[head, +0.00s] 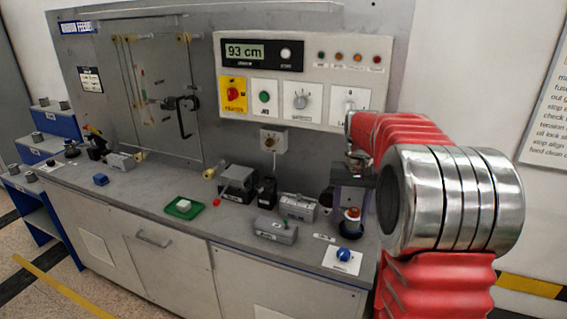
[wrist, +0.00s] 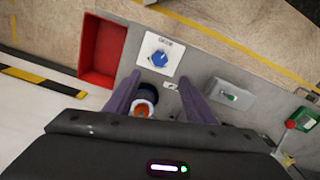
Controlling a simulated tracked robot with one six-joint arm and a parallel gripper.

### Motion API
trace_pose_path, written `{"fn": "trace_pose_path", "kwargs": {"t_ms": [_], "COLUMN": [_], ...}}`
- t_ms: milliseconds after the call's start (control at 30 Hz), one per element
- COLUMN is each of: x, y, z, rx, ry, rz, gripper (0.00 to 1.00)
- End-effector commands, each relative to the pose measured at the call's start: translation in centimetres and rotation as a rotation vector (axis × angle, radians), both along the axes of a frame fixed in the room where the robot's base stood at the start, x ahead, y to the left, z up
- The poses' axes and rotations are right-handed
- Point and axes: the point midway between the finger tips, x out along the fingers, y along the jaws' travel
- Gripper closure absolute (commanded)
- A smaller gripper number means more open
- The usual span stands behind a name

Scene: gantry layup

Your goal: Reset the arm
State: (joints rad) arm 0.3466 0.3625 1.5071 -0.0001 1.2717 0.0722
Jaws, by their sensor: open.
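My gripper (head: 352,208) is over the right end of the grey bench in the head view, pointing down. Its two purple fingers are spread apart in the wrist view (wrist: 160,98), with nothing gripped. An orange-topped round part with a white ring and a dark base (wrist: 144,104) lies between the fingers in the picture, nearer the left one. It also shows just below the gripper in the head view (head: 352,213). I cannot tell whether a finger touches it.
A blue knob on a white plate (head: 344,254) is in front of the gripper. Grey boxes (head: 275,229) and a green tray (head: 184,208) stand to the left. The control panel (head: 305,80) rises behind. A red recess (wrist: 102,50) shows in the wrist view.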

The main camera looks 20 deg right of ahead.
Motion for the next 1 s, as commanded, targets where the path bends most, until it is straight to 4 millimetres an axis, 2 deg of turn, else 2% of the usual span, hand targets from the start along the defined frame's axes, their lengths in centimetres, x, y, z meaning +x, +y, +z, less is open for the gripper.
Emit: {"fn": "trace_pose_path", "kwargs": {"t_ms": [133, 267, 367, 500, 1000], "x": [0.4, -0.3, -1.5, -3.5, -11.5], "y": [-0.2, 0.1, 0.6, 2.0, 8.6], "z": [-0.1, -2.0, -2.9, -2.9, -0.6], "rx": [-0.007, -0.003, -0.002, -0.008, -0.043], "ry": [-0.018, -0.006, -0.005, -0.02, -0.125], "rz": [0.007, 0.018, 0.025, 0.047, 0.154], "gripper": [0.51, 0.51, 0.51, 0.51, 0.51]}}
